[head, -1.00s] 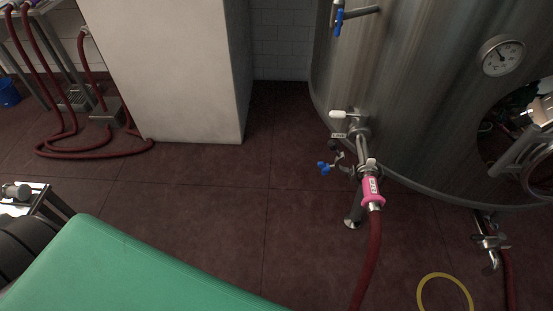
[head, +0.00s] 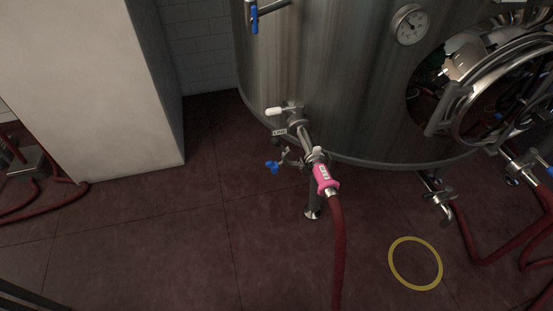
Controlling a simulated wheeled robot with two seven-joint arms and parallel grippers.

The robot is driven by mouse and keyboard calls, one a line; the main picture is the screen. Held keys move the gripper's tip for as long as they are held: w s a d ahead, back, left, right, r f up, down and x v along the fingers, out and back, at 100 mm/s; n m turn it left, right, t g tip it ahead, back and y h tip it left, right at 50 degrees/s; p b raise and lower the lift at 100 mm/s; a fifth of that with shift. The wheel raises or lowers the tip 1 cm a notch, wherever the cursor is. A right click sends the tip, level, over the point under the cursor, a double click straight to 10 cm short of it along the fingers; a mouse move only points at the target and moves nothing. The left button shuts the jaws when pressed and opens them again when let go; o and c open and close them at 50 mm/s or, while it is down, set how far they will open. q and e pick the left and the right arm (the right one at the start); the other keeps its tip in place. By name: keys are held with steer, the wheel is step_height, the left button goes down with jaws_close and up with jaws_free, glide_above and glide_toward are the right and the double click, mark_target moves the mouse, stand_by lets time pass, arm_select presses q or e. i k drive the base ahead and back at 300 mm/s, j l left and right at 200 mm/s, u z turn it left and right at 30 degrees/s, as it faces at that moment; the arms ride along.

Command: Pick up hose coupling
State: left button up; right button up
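The hose coupling (head: 325,178) has a bright pink sleeve with a small white label. It sits at the top end of a dark red hose (head: 338,250), at the tank's outlet fitting (head: 303,135). A clamp (head: 317,157) shows just above the pink sleeve. The hose hangs down from the coupling and leaves the picture at the bottom. Neither of my grippers is in view.
The steel tank (head: 330,70) fills the upper right, with an open round manway (head: 480,90). A blue-handled valve (head: 273,166) is beside the coupling. A yellow ring (head: 415,264) lies on the floor. A white block (head: 90,90) stands left; floor between is clear.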

mark_target(327, 188)
steer(key=i+z, duration=0.2)
steer(key=z, duration=0.2)
steer(key=i+j+z, duration=0.2)
steer(key=z, duration=0.2)
steer(key=i+j+z, duration=0.15)
steer(key=z, duration=0.3)
